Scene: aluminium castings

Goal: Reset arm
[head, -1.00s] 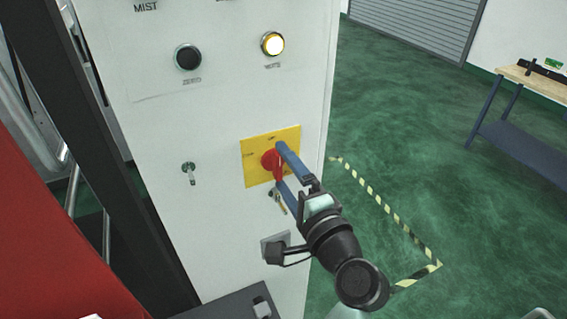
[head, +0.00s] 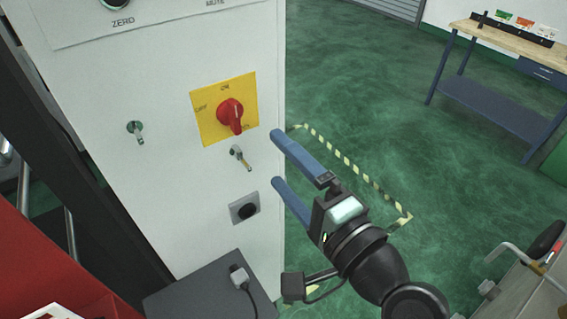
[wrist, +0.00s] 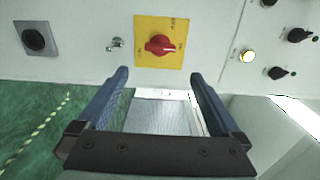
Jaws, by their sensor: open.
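My gripper (head: 277,158) has two blue fingers spread apart with nothing between them. In the head view it is to the right of the white control cabinet (head: 180,190), below and right of the red rotary switch (head: 231,115) on its yellow plate (head: 207,129). In the wrist view the fingers (wrist: 158,85) point toward the cabinet face, and the red switch (wrist: 160,45) shows beyond them, apart from both. The switch handle points downward in the head view. My arm runs to the lower right of the head view.
Two key locks (head: 136,131) and a dark round socket (head: 247,210) are on the cabinet. A grey box (head: 205,290) stands below. A workbench (head: 500,45) is at the back right, another surface (head: 530,285) at the lower right. Green floor between is open, with striped tape (head: 350,165).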

